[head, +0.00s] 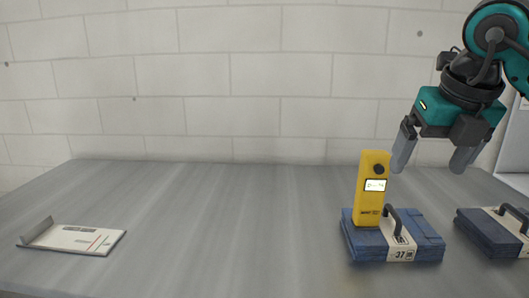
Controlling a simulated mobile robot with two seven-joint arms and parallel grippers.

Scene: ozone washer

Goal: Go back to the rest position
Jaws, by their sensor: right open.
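My right gripper (432,162) is at the upper right of the head view, pointing down with its two grey fingers apart and nothing between them. It hangs above the right part of a blue case (425,245). A yellow handheld meter (372,198) with a small lit display stands upright at the left of that case, and appears to rest on it. The left finger is close to the meter's top right in the picture; I cannot tell whether they touch. My left gripper is not in view.
A second blue case (487,236) with a dark handle lies at the right edge. A flat white tray-like plate (82,239) lies at the far left of the grey table (220,225). The table's middle is clear. A white block wall (220,80) stands behind.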

